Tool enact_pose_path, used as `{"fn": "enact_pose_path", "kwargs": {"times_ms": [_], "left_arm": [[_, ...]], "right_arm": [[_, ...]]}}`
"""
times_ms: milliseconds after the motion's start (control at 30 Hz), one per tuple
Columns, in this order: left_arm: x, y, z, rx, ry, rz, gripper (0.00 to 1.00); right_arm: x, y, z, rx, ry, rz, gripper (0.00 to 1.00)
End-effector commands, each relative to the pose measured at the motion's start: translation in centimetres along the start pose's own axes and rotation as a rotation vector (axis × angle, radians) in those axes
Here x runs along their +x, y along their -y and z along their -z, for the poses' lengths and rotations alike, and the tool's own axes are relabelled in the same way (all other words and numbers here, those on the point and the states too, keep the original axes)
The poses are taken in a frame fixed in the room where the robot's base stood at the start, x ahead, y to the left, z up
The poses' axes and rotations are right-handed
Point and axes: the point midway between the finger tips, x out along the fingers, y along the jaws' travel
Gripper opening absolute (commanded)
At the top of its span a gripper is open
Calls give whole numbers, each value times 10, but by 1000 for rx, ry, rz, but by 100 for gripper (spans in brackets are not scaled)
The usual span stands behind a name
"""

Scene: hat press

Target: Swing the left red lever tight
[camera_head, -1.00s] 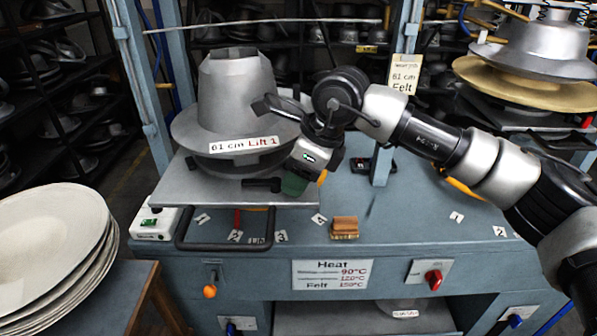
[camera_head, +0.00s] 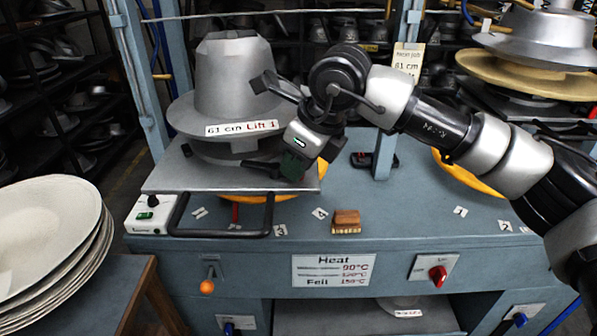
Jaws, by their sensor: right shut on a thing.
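A thin upright red piece (camera_head: 235,212), perhaps the left red lever, shows under the front of the left press plate (camera_head: 170,180). The plate carries a grey metal hat mould (camera_head: 232,80) labelled "61 cm Lift 1". My right gripper (camera_head: 290,172) reaches in from the right at the plate's front right. It is shut on what looks like a short black handle (camera_head: 260,168); its fingertips are partly hidden. The gripper is above and right of the red piece, apart from it. An orange-yellow disc (camera_head: 255,196) shows under the plate. My left gripper is out of view.
A black bar frame (camera_head: 215,233) juts out at the bench front. A wooden brush (camera_head: 346,221) and numbered tags lie on the blue bench (camera_head: 400,215). Pale hat blanks (camera_head: 45,235) are stacked at left. A red knob (camera_head: 437,276) is on the front panel.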

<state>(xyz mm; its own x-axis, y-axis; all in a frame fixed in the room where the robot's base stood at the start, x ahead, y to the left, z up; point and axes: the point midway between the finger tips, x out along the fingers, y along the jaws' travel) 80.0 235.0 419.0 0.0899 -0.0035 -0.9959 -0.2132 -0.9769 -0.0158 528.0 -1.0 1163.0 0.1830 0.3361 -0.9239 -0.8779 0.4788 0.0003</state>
Motion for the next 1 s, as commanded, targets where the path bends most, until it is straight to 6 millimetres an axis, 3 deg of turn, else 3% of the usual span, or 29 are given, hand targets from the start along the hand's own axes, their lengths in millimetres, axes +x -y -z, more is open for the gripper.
{"fn": "enact_pose_path", "kwargs": {"times_ms": [33, 100, 500, 1000], "left_arm": [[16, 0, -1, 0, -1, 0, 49], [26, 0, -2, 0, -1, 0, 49], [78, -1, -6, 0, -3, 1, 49], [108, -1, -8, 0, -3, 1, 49]], "right_arm": [[6, -2, 3, 37, 2, 20, 0], [6, -5, 3, 96, 3, 45, 0], [5, -20, 2, 444, 3, 188, 0], [3, -31, -4, 741, 1, 308, 0]]}}
